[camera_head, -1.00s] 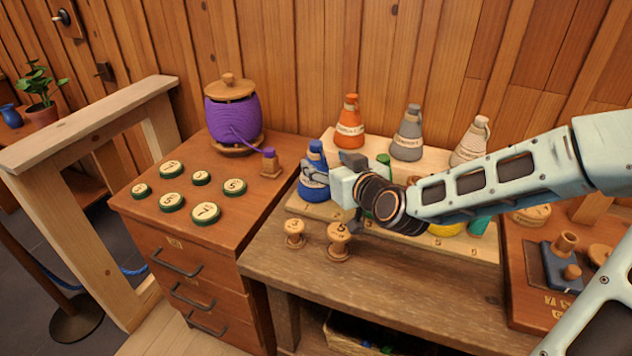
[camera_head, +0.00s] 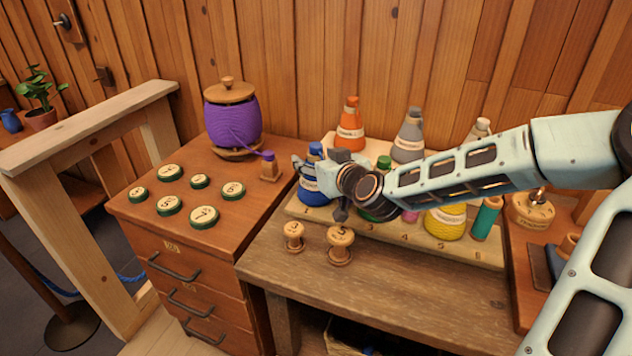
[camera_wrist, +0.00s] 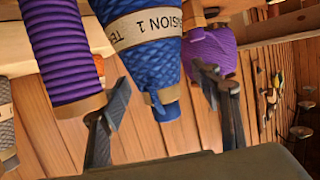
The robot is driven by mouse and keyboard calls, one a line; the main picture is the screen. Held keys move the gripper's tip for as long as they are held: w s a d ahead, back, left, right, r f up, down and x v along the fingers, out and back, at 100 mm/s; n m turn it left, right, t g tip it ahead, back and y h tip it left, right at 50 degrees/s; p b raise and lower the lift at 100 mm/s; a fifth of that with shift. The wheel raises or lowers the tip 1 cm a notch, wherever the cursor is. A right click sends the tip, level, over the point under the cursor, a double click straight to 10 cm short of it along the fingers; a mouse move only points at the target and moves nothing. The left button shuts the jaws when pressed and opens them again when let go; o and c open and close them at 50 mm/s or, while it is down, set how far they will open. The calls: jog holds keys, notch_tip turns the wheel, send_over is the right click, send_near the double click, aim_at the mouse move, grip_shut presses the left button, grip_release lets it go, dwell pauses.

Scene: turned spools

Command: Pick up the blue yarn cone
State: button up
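The blue yarn cone (camera_head: 314,192) stands upright at the left end of the numbered wooden rack (camera_head: 462,246). It carries a pale printed band. In the wrist view, the blue cone (camera_wrist: 150,50) appears upside down, its narrow end between the two dark fingers of my gripper (camera_wrist: 162,82). The fingers are spread, with a visible gap on each side of the cone. In the head view, my gripper (camera_head: 318,184) is at the cone and hides part of its right side.
Orange (camera_head: 350,128) and grey (camera_head: 409,140) cones stand behind on the raised step. Green (camera_head: 384,163) and yellow (camera_head: 446,221) yarn items stand to the right. A purple spool (camera_wrist: 60,45) is close beside one finger. Two wooden knobs (camera_head: 340,245) stand in front of the rack.

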grip_shut()
jog(key=shift+w+r, duration=0.1)
jog(key=shift+r, duration=0.05)
dwell(0.4)
